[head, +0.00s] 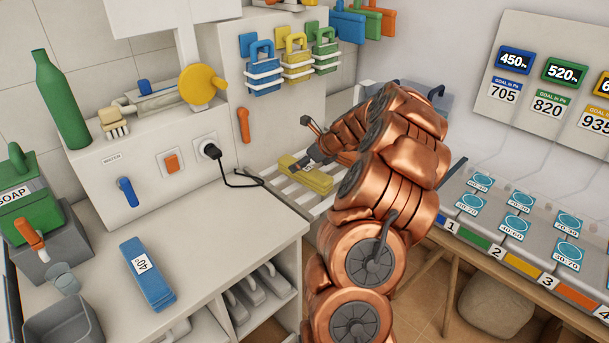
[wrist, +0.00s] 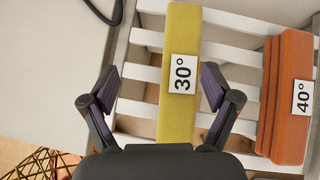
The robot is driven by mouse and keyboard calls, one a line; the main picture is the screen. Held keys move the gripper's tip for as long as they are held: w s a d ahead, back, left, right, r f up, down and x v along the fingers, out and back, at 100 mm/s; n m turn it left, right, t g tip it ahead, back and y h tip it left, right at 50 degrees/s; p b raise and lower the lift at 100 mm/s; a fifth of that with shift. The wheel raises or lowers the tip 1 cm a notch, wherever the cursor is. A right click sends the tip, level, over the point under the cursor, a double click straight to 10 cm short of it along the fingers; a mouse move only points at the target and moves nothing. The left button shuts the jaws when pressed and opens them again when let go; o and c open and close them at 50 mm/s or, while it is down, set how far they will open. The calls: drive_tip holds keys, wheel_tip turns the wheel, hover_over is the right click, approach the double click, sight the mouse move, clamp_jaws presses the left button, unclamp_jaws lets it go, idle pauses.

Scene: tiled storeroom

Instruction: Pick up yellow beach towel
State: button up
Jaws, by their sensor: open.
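The yellow beach towel (wrist: 180,120) is a folded bar with a "30°" label, lying on white slats. It also shows in the head view (head: 318,181), partly covered by my gripper. My gripper (wrist: 160,88) is open above the towel, one finger to each side of it in the wrist view. The right finger is close to the towel's edge, and the left finger has a wider gap. I cannot tell how far the fingertips are above the slats.
A stack of orange towels (wrist: 290,80) labelled "40°" lies right of the yellow towel. The white slatted rack (wrist: 143,75) has gaps between its bars. A black cable (head: 240,182) hangs from a wall socket near the rack. A blue towel (head: 147,280) lies on the counter.

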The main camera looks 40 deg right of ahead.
sight(306, 168)
drive_tip(key=d, duration=0.1)
drive_tip(key=d+f+m, duration=0.1)
drive_tip(key=d, duration=0.1)
drive_tip(key=shift+s+f+m+h, duration=0.15)
drive_tip(key=shift+s+m+h, duration=0.15)
drive_tip(key=shift+s, duration=0.1)
drive_tip(key=shift+w+d+f, duration=0.1)
drive_tip(key=shift+d+f, duration=0.05)
drive_tip(key=shift+x, duration=1.05)
drive_tip(key=f, duration=0.1)
drive_tip(key=w+f+p, duration=0.1)
drive_tip(key=f, duration=0.1)
drive_tip(key=shift+w+a, duration=0.25)
drive_tip(key=shift+w, duration=0.1)
drive_tip(key=shift+p+x, duration=0.35)
drive_tip(key=shift+x, duration=0.55)
drive_tip(key=c, duration=1.4)
